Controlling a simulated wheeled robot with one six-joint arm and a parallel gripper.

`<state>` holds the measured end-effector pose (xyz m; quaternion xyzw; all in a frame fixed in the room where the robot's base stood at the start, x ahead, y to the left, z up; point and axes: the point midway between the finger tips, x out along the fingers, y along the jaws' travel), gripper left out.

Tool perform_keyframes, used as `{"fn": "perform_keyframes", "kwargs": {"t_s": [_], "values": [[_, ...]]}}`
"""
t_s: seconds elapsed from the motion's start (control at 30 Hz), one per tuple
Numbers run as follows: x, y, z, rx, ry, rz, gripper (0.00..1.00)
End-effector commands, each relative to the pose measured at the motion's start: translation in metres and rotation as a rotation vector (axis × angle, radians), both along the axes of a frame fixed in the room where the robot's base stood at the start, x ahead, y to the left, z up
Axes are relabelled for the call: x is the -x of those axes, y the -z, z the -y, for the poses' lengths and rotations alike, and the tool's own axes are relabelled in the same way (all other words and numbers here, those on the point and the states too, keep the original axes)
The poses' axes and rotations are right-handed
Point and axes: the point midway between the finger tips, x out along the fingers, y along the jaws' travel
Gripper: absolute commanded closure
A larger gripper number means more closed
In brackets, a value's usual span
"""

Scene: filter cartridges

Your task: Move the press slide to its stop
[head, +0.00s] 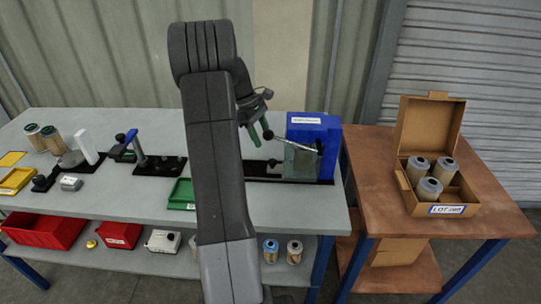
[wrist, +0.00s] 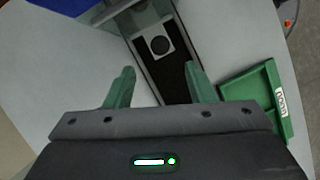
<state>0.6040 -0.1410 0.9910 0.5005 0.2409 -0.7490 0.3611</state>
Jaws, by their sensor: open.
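The blue press (head: 325,135) stands at the right end of the grey bench, with a pale, see-through guard on its front. A metal lever (head: 302,145) with a black ball end juts left from it. A black knob (head: 274,162) sits low on the dark rail left of the press. In the wrist view the round black knob (wrist: 160,45) sits on a light square plate on the black rail (wrist: 172,80). My gripper (head: 260,130) is open and empty above the rail, its green fingers spread. In the wrist view my gripper (wrist: 160,70) has the knob beyond and between its fingertips.
A green tray (wrist: 258,108) lies beside the rail; it also shows in the head view (head: 181,194). A clamp fixture (head: 138,150) and filters stand farther left. An open carton of filters (head: 437,210) is on the brown table at right. My arm hides part of the bench.

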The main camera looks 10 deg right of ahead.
Motion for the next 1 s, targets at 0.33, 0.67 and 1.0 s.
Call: {"fn": "perform_keyframes", "kwargs": {"t_s": [0.33,0.67,1.0], "values": [[0.018,0.063,0.021,-0.001,0.002,-0.004,0.50],[0.022,0.083,0.027,0.000,0.000,-0.001,0.50],[0.022,0.083,0.027,-0.001,0.000,-0.001,0.78]]}}
